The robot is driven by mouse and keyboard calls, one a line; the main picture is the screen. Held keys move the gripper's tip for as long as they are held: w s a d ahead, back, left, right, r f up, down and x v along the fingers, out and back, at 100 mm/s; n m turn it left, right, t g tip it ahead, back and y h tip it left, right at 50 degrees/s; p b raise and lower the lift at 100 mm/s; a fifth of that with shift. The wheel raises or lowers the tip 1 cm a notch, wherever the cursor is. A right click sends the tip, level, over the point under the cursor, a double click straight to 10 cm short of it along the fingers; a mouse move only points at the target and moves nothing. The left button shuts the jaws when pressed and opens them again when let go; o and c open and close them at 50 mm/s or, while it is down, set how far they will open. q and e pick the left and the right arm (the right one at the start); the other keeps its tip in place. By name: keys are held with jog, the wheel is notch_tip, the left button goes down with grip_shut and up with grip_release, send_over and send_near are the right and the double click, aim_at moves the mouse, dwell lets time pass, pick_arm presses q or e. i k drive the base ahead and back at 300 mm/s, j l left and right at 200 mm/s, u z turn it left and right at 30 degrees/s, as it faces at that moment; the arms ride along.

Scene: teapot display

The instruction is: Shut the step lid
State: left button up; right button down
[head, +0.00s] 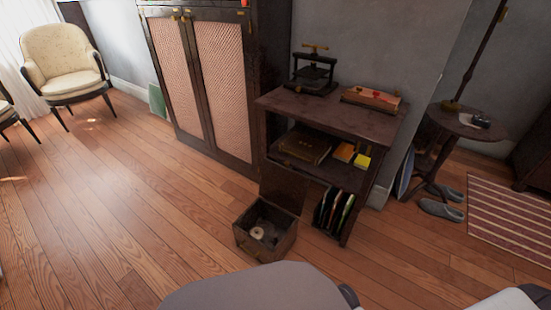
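A small dark wooden box (266,249) stands on the floor in front of the shelf unit. Its top is open, and a small pale round thing (257,233) and other unclear items show inside. A dark panel that looks like its lid (282,191) stands up at the box's back edge, near the lower part of the shelf. I cannot tell whether the panel touches the shelf. Neither of my grippers shows. Grey and white parts of my own body fill the bottom edge.
The dark shelf unit (333,112) holds a small press (312,72), a wooden tray (371,98) and books. A tall cabinet (205,80) stands left of it. A round table (467,123) and slippers (441,210) are at right. The floor left of the box is clear.

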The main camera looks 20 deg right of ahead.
aim_at(285, 187)
jog(key=i+j, duration=0.1)
jog(key=j, duration=0.25)
jog(key=i+j+z, duration=0.1)
jog(key=j, duration=0.25)
jog(key=i+j, duration=0.15)
jog(key=j, duration=0.2)
jog(key=i+j+z, duration=0.15)
jog(key=i+j, duration=0.25)
jog(key=i, duration=0.2)
